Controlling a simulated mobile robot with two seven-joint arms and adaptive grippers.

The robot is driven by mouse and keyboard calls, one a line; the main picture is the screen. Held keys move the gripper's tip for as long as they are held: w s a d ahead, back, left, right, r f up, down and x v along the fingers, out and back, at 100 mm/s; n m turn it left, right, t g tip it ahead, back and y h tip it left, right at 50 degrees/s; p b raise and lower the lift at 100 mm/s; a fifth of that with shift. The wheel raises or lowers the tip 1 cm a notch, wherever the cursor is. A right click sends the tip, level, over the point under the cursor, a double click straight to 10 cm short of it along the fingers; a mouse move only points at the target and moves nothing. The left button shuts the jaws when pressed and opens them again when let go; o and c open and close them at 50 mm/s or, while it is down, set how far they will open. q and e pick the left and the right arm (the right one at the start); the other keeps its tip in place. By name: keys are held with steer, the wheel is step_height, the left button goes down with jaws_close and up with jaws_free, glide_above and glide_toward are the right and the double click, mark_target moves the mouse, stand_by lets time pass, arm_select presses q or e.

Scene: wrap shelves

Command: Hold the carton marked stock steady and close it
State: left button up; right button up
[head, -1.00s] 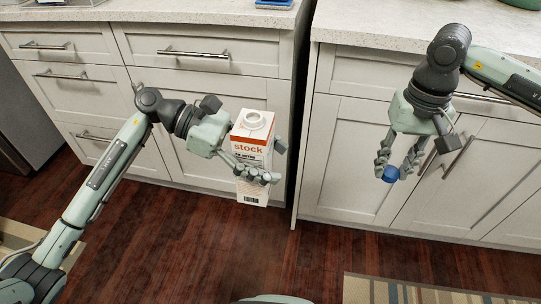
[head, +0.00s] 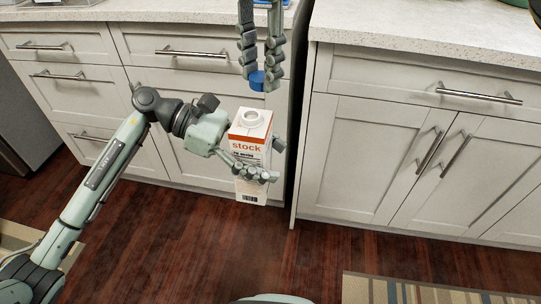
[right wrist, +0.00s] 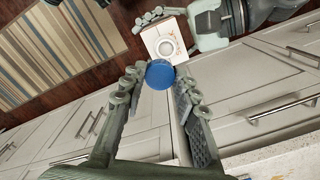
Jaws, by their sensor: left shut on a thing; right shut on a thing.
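The carton (head: 250,150) is white with an orange band and the word "stock". It is upright in my left gripper (head: 262,160), which is shut around its sides in mid-air. Its round white spout (head: 253,118) is open on top. My right gripper (head: 259,78) is shut on a blue cap (head: 257,81) and points down. In the head view the cap shows just above the spout, with a gap between them. The right wrist view shows the cap (right wrist: 160,74) between the fingertips, beside the carton's spout (right wrist: 171,50), which it does not touch.
White cabinets with metal handles (head: 480,96) stand behind, under a pale counter (head: 440,40). A dark gap separates the two cabinet blocks. A striped rug (head: 430,292) lies on the dark wooden floor.

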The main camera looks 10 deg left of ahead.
mark_target(251, 115)
steer(key=shift+s+a+r+m, duration=0.45)
steer(key=shift+a+r, duration=0.15)
steer(key=shift+a, duration=0.15)
steer(key=shift+f, duration=0.1)
steer(key=shift+f, duration=1.95)
steer(key=shift+f, duration=0.8)
steer(key=shift+f, duration=0.6)
